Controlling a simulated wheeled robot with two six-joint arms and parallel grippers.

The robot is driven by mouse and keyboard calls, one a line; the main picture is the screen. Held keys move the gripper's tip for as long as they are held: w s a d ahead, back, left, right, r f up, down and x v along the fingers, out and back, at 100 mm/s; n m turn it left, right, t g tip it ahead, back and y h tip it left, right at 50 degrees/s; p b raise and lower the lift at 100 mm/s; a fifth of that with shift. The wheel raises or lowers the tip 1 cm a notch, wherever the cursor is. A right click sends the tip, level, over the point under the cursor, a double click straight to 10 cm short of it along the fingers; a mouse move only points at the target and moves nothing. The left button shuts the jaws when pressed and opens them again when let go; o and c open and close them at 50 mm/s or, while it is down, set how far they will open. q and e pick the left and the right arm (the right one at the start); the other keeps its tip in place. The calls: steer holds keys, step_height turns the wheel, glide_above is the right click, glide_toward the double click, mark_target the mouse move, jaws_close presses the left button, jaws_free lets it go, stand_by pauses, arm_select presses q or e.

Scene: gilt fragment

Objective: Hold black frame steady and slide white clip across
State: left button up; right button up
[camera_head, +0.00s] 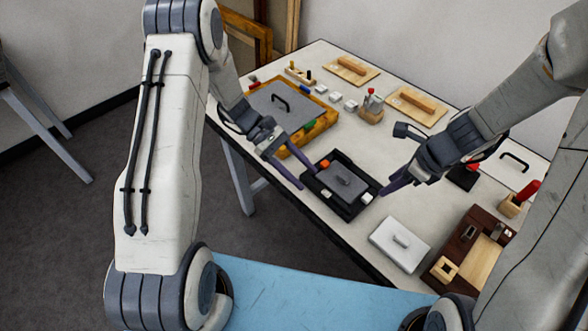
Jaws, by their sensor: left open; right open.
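The black frame (309,188) lies flat near the table's front edge, with a grey handled panel (340,176) inside it.
Wooden boards (417,106) and small white blocks (335,97) lie farther back. Some bare tabletop separates them.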

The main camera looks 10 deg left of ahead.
mark_target(331, 196)
arm_select(q)
steer(key=w+a+f+n+h, duration=0.1)
steer(key=w+a+f+n+t, duration=0.1)
steer(key=f, duration=0.1)
steer(key=shift+w+a+n+t+h, duration=0.1)
steer(key=shift+a+n+t+h, duration=0.1)
steer(key=shift+n+t+h, duration=0.15)
steer(key=shift+f, duration=0.15)
steer(key=x, duration=1)
steer(key=shift+d, duration=0.15)
jaws_close()
stand_by(0.6)
